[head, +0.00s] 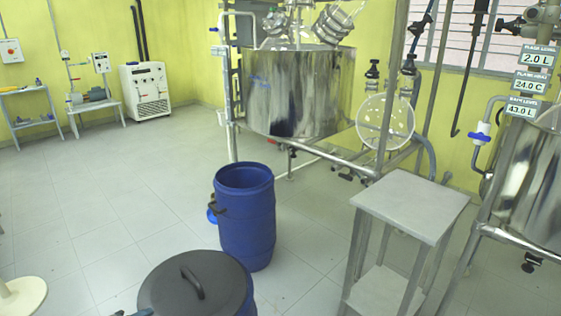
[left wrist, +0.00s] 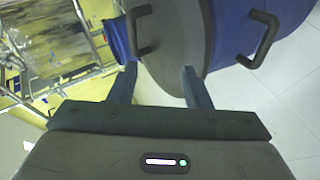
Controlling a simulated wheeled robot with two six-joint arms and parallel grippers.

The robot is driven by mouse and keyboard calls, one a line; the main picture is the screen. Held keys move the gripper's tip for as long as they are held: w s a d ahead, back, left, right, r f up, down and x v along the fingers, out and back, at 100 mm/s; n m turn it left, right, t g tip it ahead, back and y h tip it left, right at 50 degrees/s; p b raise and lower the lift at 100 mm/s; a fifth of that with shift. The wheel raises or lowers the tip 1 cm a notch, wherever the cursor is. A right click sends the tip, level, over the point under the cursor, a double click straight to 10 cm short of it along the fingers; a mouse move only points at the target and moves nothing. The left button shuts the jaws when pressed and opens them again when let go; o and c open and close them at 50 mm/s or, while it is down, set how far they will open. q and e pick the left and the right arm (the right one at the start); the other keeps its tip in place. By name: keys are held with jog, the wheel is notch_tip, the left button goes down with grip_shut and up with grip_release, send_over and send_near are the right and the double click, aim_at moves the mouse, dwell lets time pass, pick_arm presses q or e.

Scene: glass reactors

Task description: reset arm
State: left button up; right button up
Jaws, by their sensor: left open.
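My left gripper (left wrist: 160,84) is open in the left wrist view. Its two fingers are apart, with the dark lid (left wrist: 174,30) of a blue drum (left wrist: 232,30) beyond them. No object is visibly gripped; the gap to the lid cannot be judged. In the head view only small tips of my left gripper (head: 136,313) show at the bottom edge, beside the lid (head: 220,285). The lid has a raised handle and sits on the drum (head: 249,300). My right gripper is in neither view.
An open blue drum (head: 247,225) stands just behind the lidded one. A grey metal side table (head: 410,200) is at right, near steel reactors (head: 300,92). A white machine (head: 146,92) stands by the far wall. Tiled floor at left is mostly clear.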

pick_arm(q)
jog(key=s+a+f+m+g+y+p, duration=0.1)
jog(key=s+a+f, duration=0.15)
jog(key=f, duration=0.65)
jog(key=s+a+f+m+g+y, duration=0.15)
jog(key=s+f, duration=0.25)
jog(key=f, duration=0.5)
jog(key=s+a+f+m+g+y+p, duration=0.15)
jog(key=s+f, duration=0.25)
jog(key=f, duration=0.5)
jog(key=s+d+f+m+g, duration=0.3)
jog(key=s+d+f, duration=0.3)
jog(key=s+f, duration=0.4)
jog(key=s+d+f+m+g, duration=0.3)
jog(key=s+d+f+m, duration=0.2)
jog(key=s+f, duration=0.5)
jog(key=s+d, duration=0.2)
jog(key=s, duration=0.2)
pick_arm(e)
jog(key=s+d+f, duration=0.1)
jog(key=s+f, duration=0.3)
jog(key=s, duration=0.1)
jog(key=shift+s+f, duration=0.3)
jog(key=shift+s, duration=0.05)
